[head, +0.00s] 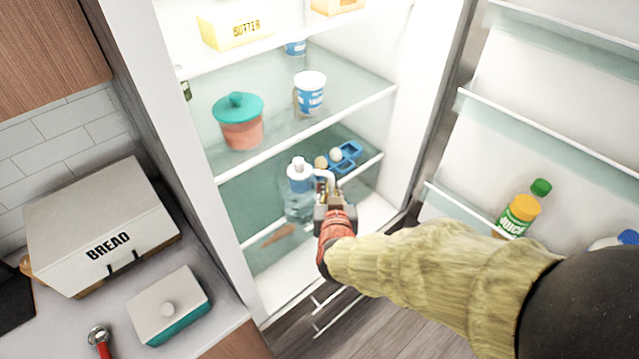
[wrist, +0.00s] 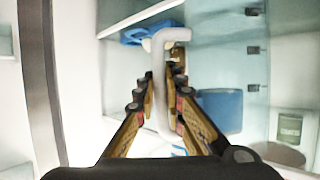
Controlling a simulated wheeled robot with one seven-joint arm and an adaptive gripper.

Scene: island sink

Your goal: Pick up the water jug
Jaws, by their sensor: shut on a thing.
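The water jug (head: 298,205) stands inside the open fridge, low down; it is clear, with a blue and white cap and a pale handle. My gripper (head: 328,190) is at the jug's right side, at its handle. In the wrist view, the pale handle (wrist: 163,95) runs between the two fingers of my gripper (wrist: 165,85), which are shut on it. The jug looks upright. Its lower part is hard to see through the glare, and my gripper hides part of the handle in the head view.
A blue egg tray (head: 346,155) with eggs lies behind the jug. A teal-lidded pot (head: 240,122) and a tub (head: 310,94) stand on the shelf above. The open door (head: 545,110) holds a juice bottle (head: 520,212) at right. A bread box (head: 100,225) is on the left counter.

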